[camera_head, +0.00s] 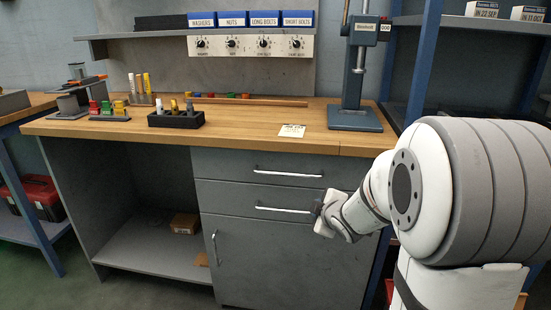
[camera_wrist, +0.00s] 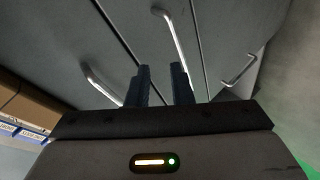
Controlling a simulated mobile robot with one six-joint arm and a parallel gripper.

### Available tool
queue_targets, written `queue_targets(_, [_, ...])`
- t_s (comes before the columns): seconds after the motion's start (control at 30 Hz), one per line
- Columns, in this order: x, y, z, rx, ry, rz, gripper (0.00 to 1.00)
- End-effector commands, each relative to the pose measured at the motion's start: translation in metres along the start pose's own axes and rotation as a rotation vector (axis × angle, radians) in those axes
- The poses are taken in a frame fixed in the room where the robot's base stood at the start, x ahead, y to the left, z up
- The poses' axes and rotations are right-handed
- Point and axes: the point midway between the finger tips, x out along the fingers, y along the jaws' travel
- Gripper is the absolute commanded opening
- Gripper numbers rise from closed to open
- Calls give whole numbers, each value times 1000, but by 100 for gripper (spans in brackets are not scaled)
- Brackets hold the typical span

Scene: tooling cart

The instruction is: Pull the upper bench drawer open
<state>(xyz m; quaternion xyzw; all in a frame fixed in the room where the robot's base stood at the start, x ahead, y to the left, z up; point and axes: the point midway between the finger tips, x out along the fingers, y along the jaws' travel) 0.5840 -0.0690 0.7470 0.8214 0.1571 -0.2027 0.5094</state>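The bench's upper drawer (camera_head: 225,190) is flush with the front, and its bright bar handle (camera_head: 287,173) is in plain view. In the wrist view this handle (camera_wrist: 103,86) is left of both fingers, its near end hidden by my gripper. The lower drawer handle (camera_head: 283,209) sits below it; in the wrist view it (camera_wrist: 172,32) runs down towards the right finger. My gripper (camera_head: 317,210) is at the right end of the lower drawer handle in the head view. In the wrist view its fingers (camera_wrist: 163,86) are apart with nothing visible held between them. Contact with a handle cannot be told.
The wooden bench top (camera_head: 235,125) overhangs the drawers. A cupboard door (camera_head: 260,260) with a vertical handle (camera_head: 215,248) is below. A black block (camera_head: 176,118), a paper card (camera_head: 291,131) and a press (camera_head: 355,115) stand on top. The floor at left front is clear.

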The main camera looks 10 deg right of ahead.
Motion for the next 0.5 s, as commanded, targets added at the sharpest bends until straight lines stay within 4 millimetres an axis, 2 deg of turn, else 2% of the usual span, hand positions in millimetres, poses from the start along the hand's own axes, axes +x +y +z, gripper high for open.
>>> queue_targets(0.03, [3,20,-11,-78,70,30,20])
queue_targets(0.13, [9,39,-30,-230,220,96,20])
queue_targets(0.3, [8,52,-51,-388,403,179,20])
queue_targets(0.5, [7,55,-62,-459,499,226,20])
